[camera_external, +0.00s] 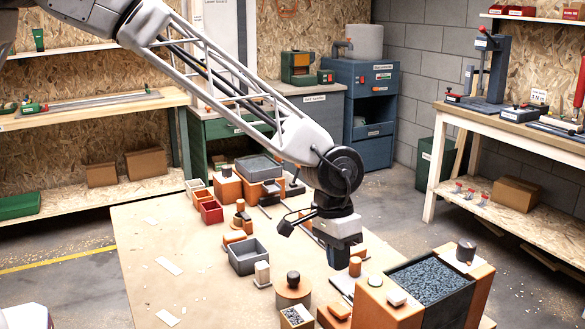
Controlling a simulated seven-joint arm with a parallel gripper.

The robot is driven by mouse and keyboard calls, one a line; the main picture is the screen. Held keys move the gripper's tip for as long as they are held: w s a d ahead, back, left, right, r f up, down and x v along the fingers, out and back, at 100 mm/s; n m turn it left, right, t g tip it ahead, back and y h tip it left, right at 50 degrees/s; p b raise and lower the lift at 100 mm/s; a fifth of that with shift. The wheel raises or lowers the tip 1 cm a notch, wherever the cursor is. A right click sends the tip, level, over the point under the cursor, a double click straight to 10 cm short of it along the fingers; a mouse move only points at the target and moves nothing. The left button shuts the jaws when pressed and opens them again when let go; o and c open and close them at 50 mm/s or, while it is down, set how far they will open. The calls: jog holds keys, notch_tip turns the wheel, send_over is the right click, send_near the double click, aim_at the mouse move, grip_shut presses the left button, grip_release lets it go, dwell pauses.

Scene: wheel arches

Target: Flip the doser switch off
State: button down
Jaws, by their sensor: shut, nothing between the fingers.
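My gripper (338,258) hangs at the end of the arm over the right part of the table, pointing down, and its fingers are shut and empty. They are small and dark here. A small orange cylinder (355,267) shows just right of the fingertips; I cannot tell whether they touch. A large orange and dark bin (402,312) filled with grey pellets (430,280) stands right of the gripper. It has a dark knob (466,250) and a pale rounded piece (396,297) on its top. I cannot tell which part is the doser switch or how it is set.
The table (150,240) is bare on its left, apart from pale strips. A grey open tray (248,257), a red box (211,212) and several orange blocks stand left of the gripper. A round orange piece with a dark knob (293,280) stands at front. A workbench (520,130) stands at right.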

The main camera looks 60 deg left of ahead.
aim_at(338, 308)
jog(key=x, duration=0.9)
jog(key=shift+f, duration=0.25)
jog(key=shift+d, duration=0.1)
jog(key=shift+d+f, duration=0.15)
jog(key=shift+f, duration=0.2)
jog(key=shift+s+a, duration=0.1)
jog(key=shift+a, duration=0.75)
jog(key=shift+r, duration=0.2)
